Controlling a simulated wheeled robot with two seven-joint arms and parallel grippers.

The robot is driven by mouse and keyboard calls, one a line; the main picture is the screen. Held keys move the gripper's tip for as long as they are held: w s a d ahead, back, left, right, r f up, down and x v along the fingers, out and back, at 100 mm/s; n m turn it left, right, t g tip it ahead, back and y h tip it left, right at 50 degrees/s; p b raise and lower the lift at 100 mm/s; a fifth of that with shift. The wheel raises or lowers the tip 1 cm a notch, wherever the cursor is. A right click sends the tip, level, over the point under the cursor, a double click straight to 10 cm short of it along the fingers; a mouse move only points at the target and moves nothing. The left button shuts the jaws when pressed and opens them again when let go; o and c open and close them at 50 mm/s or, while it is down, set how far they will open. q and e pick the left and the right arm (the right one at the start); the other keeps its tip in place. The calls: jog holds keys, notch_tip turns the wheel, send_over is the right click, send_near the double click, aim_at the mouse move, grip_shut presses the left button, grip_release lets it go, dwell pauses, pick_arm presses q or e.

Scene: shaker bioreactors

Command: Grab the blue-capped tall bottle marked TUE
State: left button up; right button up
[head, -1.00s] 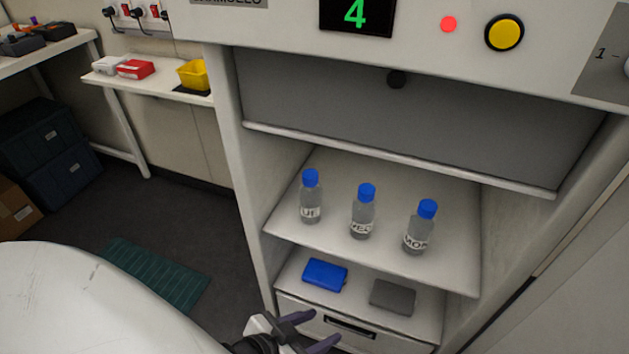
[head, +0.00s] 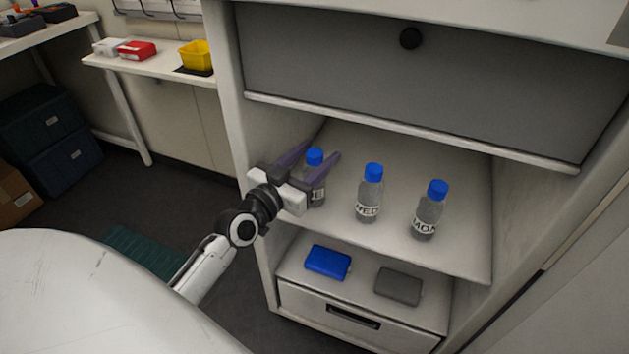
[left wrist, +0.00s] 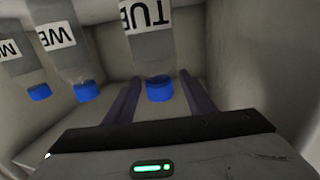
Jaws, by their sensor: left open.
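The blue-capped tall bottle marked TUE (head: 317,188) stands upright at the left end of the shelf, partly hidden by my gripper in the head view. In the left wrist view the TUE bottle (left wrist: 150,47) appears upside down, its blue cap between the fingers. My left gripper (head: 314,152) is open, with its fingers on either side of the bottle near the cap; I cannot tell whether they touch it. It also shows in the left wrist view (left wrist: 159,92). My right gripper is not in view.
A bottle marked WED (head: 369,195) and one marked MON (head: 429,212) stand to the right on the same shelf (head: 400,262). A raised grey panel (head: 420,75) is above. Blue (head: 328,262) and grey (head: 398,286) boxes lie below. The shelf's side wall is close on the left.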

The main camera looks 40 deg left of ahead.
pick_arm(q)
jog(key=w, duration=0.3)
jog(key=shift+w, duration=0.2)
jog(key=shift+c, duration=0.3)
grip_shut()
jog(key=shift+r, duration=0.1)
